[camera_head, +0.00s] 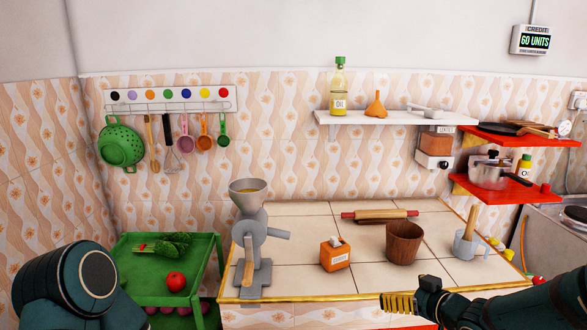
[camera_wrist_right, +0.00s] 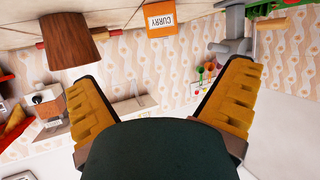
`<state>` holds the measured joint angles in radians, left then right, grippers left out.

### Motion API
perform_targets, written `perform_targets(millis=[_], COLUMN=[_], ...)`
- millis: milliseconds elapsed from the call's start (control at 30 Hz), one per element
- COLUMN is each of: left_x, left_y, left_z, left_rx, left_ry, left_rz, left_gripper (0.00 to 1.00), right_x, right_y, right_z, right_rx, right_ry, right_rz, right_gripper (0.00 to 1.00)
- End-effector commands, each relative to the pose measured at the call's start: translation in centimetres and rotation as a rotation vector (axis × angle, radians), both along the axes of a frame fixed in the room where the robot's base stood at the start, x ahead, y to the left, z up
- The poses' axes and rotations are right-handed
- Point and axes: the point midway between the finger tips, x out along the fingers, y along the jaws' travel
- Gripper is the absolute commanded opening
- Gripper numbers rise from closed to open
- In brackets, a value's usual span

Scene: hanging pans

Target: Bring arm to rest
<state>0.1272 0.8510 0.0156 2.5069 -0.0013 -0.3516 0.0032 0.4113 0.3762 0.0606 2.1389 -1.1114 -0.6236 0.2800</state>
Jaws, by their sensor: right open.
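My right gripper (camera_head: 402,303) shows at the front edge of the tiled counter (camera_head: 310,284), its yellow-padded fingers pointing left. In the right wrist view my right gripper (camera_wrist_right: 160,85) has its two fingers wide apart with nothing between them. The wrist picture looks upside down, with the counter at its top. My left arm (camera_head: 75,290) shows only as a dark rounded link in the lower left corner; its gripper is out of the picture.
On the counter stand a grinder (camera_head: 250,240), an orange curry box (camera_head: 335,254), a wooden cup (camera_head: 404,242), a rolling pin (camera_head: 380,215) and a grey mortar (camera_head: 468,246). A green cart (camera_head: 215,262) holds vegetables. Utensils hang from a wall rack (camera_head: 168,100).

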Motion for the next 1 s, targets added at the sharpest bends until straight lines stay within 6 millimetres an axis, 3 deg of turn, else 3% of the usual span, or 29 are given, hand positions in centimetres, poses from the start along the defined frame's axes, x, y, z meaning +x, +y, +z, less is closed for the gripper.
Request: perform_targets(millis=[267, 367, 500, 600, 700, 800, 1000], left_x=[0.0, 0.0, 0.0, 0.0, 0.0, 0.0, 0.0], left_y=[0.0, 0.0, 0.0, 0.0, 0.0, 0.0, 0.0], left_z=[0.0, 0.0, 0.0, 0.0, 0.0, 0.0, 0.0], left_rx=[0.000, 0.000, 0.000, 0.000, 0.000, 0.000, 0.000], left_ry=[-0.001, -0.001, 0.000, 0.000, 0.000, 0.000, 0.000], left_rz=[0.001, 0.001, 0.000, 0.000, 0.000, 0.000, 0.000], left_gripper=[0.57, 0.57, 0.57, 0.57, 0.57, 0.57, 0.57], right_x=[-3.6, -6.6, -12.8, -17.3, -21.0, -23.3, -24.4], right_y=[6.0, 8.5, 12.1, 13.9, 14.9, 15.4, 15.6], right_z=[-10.0, -14.2, -19.9, -22.8, -24.5, -25.4, -25.7], right_rx=[0.132, 0.164, 0.179, 0.169, 0.152, 0.139, 0.133], right_ry=[0.310, 0.468, 0.729, 0.894, 1.018, 1.093, 1.129], right_rz=[-0.101, -0.147, -0.212, -0.256, -0.290, -0.314, -0.327], right_gripper=[1.00, 1.00, 1.00, 1.00, 1.00, 1.00, 1.00])
